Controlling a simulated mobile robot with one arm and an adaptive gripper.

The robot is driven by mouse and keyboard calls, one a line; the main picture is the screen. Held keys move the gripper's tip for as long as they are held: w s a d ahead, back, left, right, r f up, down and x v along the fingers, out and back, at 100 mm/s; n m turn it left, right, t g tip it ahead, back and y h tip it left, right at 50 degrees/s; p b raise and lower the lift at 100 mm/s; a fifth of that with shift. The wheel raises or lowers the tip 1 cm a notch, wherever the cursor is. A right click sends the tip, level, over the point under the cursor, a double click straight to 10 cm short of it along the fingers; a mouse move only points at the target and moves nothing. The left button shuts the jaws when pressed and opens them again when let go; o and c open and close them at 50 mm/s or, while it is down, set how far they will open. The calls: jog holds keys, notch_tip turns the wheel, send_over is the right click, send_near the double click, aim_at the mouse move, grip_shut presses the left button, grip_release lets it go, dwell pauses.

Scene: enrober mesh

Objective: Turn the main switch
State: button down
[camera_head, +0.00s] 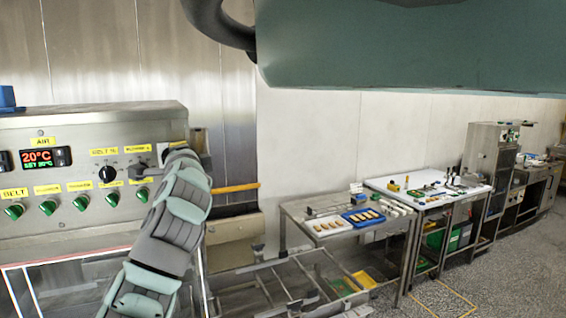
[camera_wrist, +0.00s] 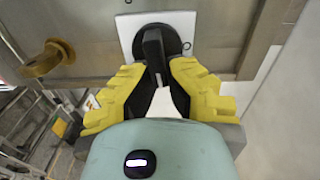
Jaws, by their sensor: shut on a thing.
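The main switch (camera_wrist: 154,43) is a black rotary knob with a raised bar handle on a white square plate (camera_wrist: 126,38). It shows at the top of the wrist view. My gripper (camera_wrist: 160,68) has its two yellow ribbed fingers on either side of the handle and is shut on it. The fingers cover the lower part of the handle. In the head view my arm reaches to the right end of the control panel (camera_head: 70,224), and the switch cannot be made out there.
The panel carries a red and green display (camera_head: 37,157), a black selector knob (camera_head: 107,174) and several green buttons (camera_head: 81,202). In the wrist view a brass fitting (camera_wrist: 48,58) sits left of the switch. A table with trays (camera_head: 328,226) stands to the right.

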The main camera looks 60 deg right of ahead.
jog(key=shift+w+a+f+m, duration=0.2)
jog(key=shift+w+f+m, duration=0.1)
jog(key=shift+f+m, duration=0.15)
jog(key=c, duration=1)
grip_release()
jog(key=shift+r, duration=0.1)
jog(key=shift+c, duration=0.2)
jog(key=shift+o, duration=0.2)
jog(key=shift+r, duration=0.15)
jog(key=shift+s+r, duration=0.1)
jog(key=shift+s+a+r, duration=0.1)
jog(key=shift+s, duration=0.3)
jog(key=v, duration=1.1)
